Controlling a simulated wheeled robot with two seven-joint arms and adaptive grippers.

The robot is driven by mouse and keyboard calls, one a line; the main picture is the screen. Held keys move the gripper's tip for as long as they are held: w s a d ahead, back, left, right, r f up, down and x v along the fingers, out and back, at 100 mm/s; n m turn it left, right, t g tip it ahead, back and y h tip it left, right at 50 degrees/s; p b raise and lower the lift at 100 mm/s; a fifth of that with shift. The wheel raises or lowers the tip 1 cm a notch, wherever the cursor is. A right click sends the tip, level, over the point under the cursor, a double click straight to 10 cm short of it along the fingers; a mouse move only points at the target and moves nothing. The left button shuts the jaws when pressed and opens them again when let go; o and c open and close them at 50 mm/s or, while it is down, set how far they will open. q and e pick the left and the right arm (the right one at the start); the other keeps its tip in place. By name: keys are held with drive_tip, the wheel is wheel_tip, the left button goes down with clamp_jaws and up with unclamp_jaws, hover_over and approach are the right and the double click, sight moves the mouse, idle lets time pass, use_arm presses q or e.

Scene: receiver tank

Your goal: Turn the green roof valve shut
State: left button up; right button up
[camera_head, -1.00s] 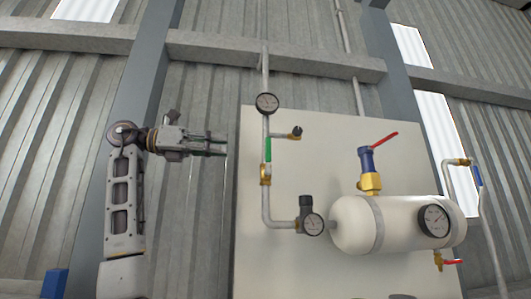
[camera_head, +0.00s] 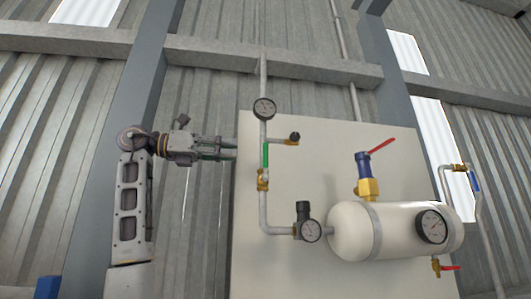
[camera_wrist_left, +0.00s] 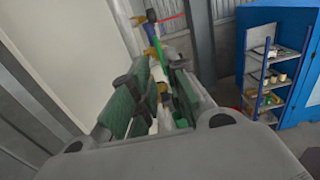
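The green valve handle (camera_head: 265,155) points up along the vertical grey pipe, above its brass body (camera_head: 263,180). My left gripper (camera_head: 237,149) is level with the handle, to its left at the panel's edge, with a gap between them in the head view. In the left wrist view the gripper (camera_wrist_left: 163,78) shows its green-padded fingers apart, with pipework visible between and beyond them. What is green beyond the tips there is too small to identify surely. My right gripper is not in view.
A pale panel (camera_head: 335,145) carries gauges, pipes and a white tank (camera_head: 355,225). A blue valve with a red lever (camera_head: 381,146) stands on the tank. A side tap (camera_head: 294,137) sits right of the green handle. A blue cabinet (camera_wrist_left: 288,60) with shelves shows in the wrist view.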

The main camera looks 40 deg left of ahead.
sight(265, 167)
use_arm(q)
drive_tip(key=p+x, duration=0.1)
drive_tip(key=x, duration=0.9)
drive_tip(key=shift+w, duration=0.1)
clamp_jaws()
